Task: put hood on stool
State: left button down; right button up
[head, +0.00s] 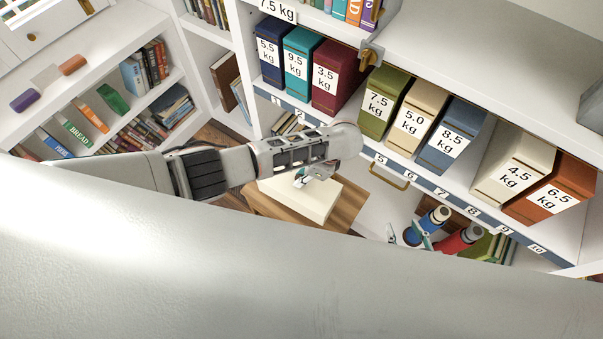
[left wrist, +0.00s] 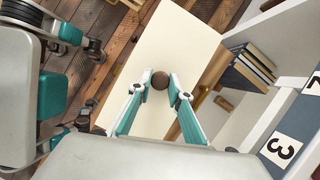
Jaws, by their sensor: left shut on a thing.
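The hood (head: 312,207) is a flat cream block, and its round brown knob (left wrist: 160,80) shows in the left wrist view. My left gripper (head: 303,177) is shut on that knob, with a teal-and-grey finger on each side. The stool (head: 347,207) has a striped wooden top and shows around and below the hood. The hood lies over the stool's top; I cannot tell whether they touch. My right gripper (head: 408,238) shows only its fingertips, apart with nothing between them, in the head view.
A white shelf with numbered weight boxes (head: 379,102) stands right behind the stool. Blue (head: 425,225) and red (head: 459,238) rolls stand below it. A bookcase (head: 110,95) is at the left. Plank floor (left wrist: 110,55) is open beside the hood. My arm hides the foreground.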

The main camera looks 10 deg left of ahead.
pick_arm(q)
notch_tip(320, 180, down, 3)
jog(key=shift+f+b, duration=0.2)
jog(key=shift+b, duration=0.65)
jog(key=shift+f+b, duration=0.45)
jog(key=shift+f, duration=0.35)
pick_arm(e)
jog(key=shift+s+d+f, duration=0.1)
jog(key=shift+s+f, duration=0.05)
jog(key=shift+f, duration=0.8)
jog(key=shift+s+f, duration=0.15)
jog(key=shift+f, duration=0.8)
jog(key=shift+w+r, duration=0.1)
jog(key=shift+r, duration=0.1)
pick_arm(q)
jog(key=c, duration=2.1)
grip_release()
jog(key=o, duration=0.3)
pick_arm(e)
jog(key=shift+f, duration=0.15)
jog(key=shift+f, duration=0.1)
